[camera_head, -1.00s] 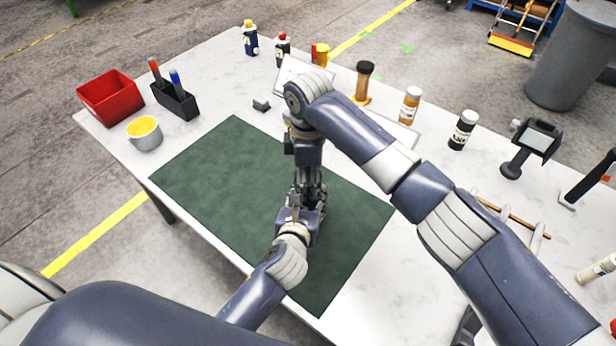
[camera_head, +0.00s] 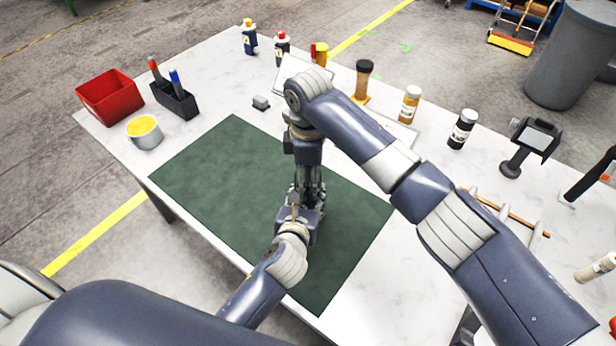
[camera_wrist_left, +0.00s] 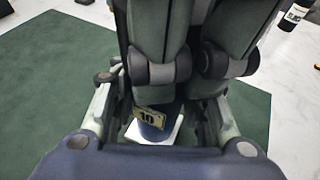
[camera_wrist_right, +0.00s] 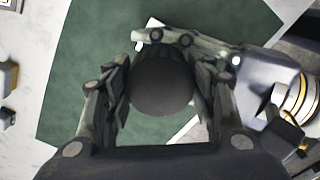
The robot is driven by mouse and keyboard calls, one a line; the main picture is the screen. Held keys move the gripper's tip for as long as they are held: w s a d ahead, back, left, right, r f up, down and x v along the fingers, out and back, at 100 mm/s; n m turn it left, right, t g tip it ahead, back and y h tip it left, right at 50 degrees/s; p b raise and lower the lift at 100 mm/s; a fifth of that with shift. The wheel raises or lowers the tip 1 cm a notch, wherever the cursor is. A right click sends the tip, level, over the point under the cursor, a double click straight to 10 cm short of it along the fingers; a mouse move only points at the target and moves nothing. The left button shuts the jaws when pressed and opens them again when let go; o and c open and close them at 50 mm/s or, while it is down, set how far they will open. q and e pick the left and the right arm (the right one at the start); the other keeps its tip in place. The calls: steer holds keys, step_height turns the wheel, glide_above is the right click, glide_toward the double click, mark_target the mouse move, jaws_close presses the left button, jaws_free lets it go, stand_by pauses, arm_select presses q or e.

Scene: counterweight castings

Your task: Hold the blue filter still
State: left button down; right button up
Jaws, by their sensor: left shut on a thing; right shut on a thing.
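The blue filter (camera_wrist_left: 155,122) shows in the left wrist view as a small piece of blue body with a yellow tag marked 10. The rest of it is hidden behind fingers. My left gripper (camera_head: 303,212) is shut around it low down, over the green mat (camera_head: 215,165). My right gripper (camera_head: 309,180) comes from above, pointing down, right over the left one. In the right wrist view its fingers are shut on a dark round top (camera_wrist_right: 160,82). I cannot tell whether this top is part of the filter. White corners show beneath it.
A red bin (camera_head: 110,97), a black pen holder (camera_head: 176,100) and a yellow-topped cup (camera_head: 145,132) stand at the left. The mat's left half is clear.

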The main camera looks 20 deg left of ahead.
steer(key=shift+o, duration=0.2)
steer(key=shift+f, duration=0.8)
steer(key=shift+c, duration=1.5)
steer(key=shift+a, duration=0.1)
steer(key=shift+s+r, duration=0.1)
steer(key=shift+r, duration=0.4)
steer(key=shift+r, duration=0.1)
steer(key=shift+w+d+r, duration=0.1)
steer(key=shift+w+d, duration=0.1)
steer(key=shift+w, duration=0.05)
